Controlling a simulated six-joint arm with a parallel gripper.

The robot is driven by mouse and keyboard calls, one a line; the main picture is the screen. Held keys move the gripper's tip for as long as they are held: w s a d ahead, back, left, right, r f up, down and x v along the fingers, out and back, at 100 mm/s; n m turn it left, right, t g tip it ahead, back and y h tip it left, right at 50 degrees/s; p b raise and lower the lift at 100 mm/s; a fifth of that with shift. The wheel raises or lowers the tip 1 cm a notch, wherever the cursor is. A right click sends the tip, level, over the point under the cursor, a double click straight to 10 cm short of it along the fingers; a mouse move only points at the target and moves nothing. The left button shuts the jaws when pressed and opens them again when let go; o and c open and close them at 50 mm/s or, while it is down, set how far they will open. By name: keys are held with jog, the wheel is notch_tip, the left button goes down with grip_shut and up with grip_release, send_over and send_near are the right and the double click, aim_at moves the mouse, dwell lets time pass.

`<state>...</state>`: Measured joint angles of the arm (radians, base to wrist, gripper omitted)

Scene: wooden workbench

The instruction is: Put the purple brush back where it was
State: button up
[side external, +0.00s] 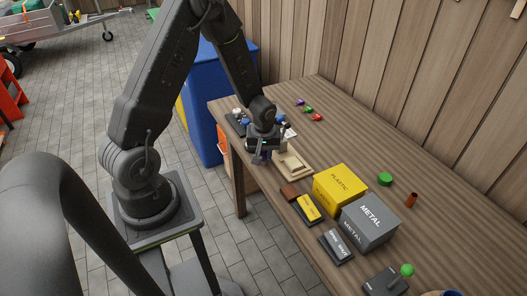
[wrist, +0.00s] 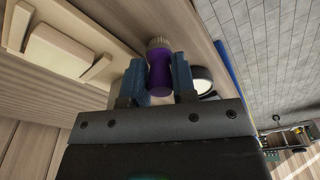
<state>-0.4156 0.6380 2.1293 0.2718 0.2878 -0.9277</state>
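The purple brush (wrist: 160,74) with pale bristles (wrist: 158,43) sits between the two blue-grey fingers of my gripper (wrist: 158,82) in the wrist view. Both fingers touch its sides, so my gripper is shut on it. In the side view my gripper (side external: 264,152) hangs low over the near-left edge of the workbench, and only a small purple bit of the brush (side external: 258,160) shows below it. A light wooden tray (side external: 301,173) lies just right of my gripper; it also shows at the upper left of the wrist view (wrist: 103,67), with a pale block (wrist: 62,48) in it.
A yellow PLASTIC box (side external: 341,188) and a grey METAL box (side external: 369,225) stand to the right. Small coloured pieces (side external: 308,109) lie farther back. A round black-rimmed object (wrist: 203,82) is close beside the gripper.

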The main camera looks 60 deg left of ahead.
jog(key=o, duration=0.4)
jog(key=shift+r, duration=0.1)
notch_tip(320, 180, up, 12)
jog(key=d, duration=0.1)
jog(key=s+d+r+m+t, duration=0.1)
jog(key=s+d+r+m, duration=0.3)
jog(key=d+r, duration=0.1)
jog(key=s+d+r+m+t, duration=0.2)
jog(key=s+d+r+m, duration=0.2)
jog(key=s+d+r, duration=0.1)
jog(key=s+d+r+m+t+h, duration=0.1)
jog(key=s+d+r+m+t, duration=0.1)
jog(key=s+d+r+m, duration=0.2)
jog(key=shift+s+d+r, duration=0.2)
jog(key=shift+d+r, duration=0.05)
jog(key=shift+r, duration=0.3)
jog(key=shift+s+d+r, duration=0.15)
jog(key=shift+d+r, duration=0.05)
jog(key=shift+r, duration=0.35)
jog(key=shift+s+d+r, duration=0.2)
jog(key=shift+d+r, duration=0.05)
jog(key=shift+r, duration=0.3)
